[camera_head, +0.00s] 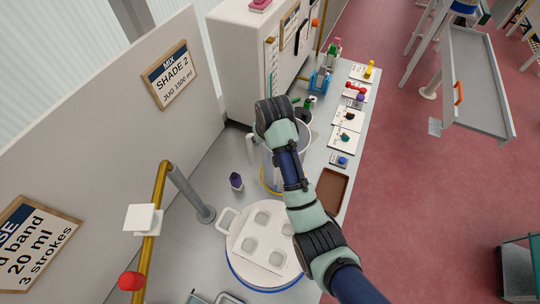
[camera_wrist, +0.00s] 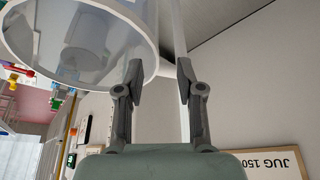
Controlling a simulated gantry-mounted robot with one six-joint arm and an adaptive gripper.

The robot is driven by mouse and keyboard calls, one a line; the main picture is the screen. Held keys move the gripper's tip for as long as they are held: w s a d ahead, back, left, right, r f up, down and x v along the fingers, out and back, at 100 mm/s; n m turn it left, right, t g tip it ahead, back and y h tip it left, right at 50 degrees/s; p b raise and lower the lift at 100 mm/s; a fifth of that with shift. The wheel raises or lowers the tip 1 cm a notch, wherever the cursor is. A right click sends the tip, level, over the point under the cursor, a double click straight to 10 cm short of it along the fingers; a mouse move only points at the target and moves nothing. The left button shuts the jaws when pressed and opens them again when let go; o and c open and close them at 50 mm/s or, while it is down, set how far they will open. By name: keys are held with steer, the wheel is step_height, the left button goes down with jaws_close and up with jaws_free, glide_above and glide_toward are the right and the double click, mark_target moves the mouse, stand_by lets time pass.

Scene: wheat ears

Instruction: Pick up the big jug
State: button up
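The big jug (camera_head: 304,134) is a clear, pale vessel standing on the bench, partly hidden behind my arm. Its handle (camera_head: 250,149) sticks out on its left side. In the wrist view the jug's translucent body (camera_wrist: 95,30) fills the upper left, and a pale upright strip of the handle (camera_wrist: 180,32) runs by the right finger. My gripper (camera_wrist: 160,72) is open, its two fingers apart, with the jug wall and handle close to the fingertips. Firm contact cannot be made out. In the head view my arm hides the fingers.
A white round lidded pot (camera_head: 240,245) stands in front of the jug. A small purple bottle (camera_head: 236,181) stands left of it. A brown tray (camera_head: 332,190) and several cards lie on the right. A white cabinet (camera_head: 232,75) and a signed panel (camera_head: 110,120) bound the back and left.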

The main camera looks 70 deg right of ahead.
mark_target(263, 145)
steer(key=shift+s+d+f, duration=0.1)
steer(key=shift+s+f, duration=0.05)
steer(key=shift+f, duration=0.15)
steer(key=shift+d+f, duration=0.15)
steer(key=shift+f, duration=0.35)
steer(key=shift+d+f, duration=0.15)
steer(key=shift+f, duration=0.35)
steer(key=x, duration=0.5)
steer(key=shift+f+p, duration=0.1)
steer(key=shift+p, duration=0.3)
jaws_close()
steer(key=shift+r, duration=0.25)
